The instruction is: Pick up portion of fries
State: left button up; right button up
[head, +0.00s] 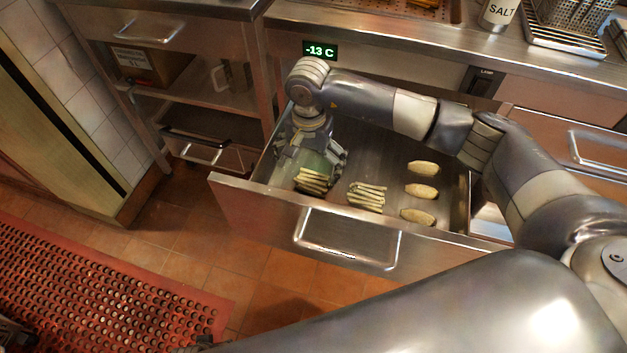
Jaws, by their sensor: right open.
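An open metal drawer (262,194) holds two small piles of pale fries. The left portion of fries (313,181) lies near the drawer's left end, and a second portion of fries (367,195) lies to its right. My right gripper (311,168) reaches down into the drawer, just behind and above the left portion. Its fingers are open, one to each side of the pile's back end. I cannot tell whether they touch the fries. My left gripper does not show clearly in this view.
Three oval breaded pieces (421,191) lie in the drawer to the right of the fries. The drawer's front wall and handle (346,262) stand out over the tiled floor. A salt shaker (498,13) and a fry basket (570,25) stand on the counter above.

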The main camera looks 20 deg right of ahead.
aim_at(313, 176)
jog(key=f, duration=0.5)
jog(key=shift+d+f, duration=0.15)
jog(key=shift+d, duration=0.25)
jog(key=shift+s, duration=0.1)
jog(key=c, duration=1.2)
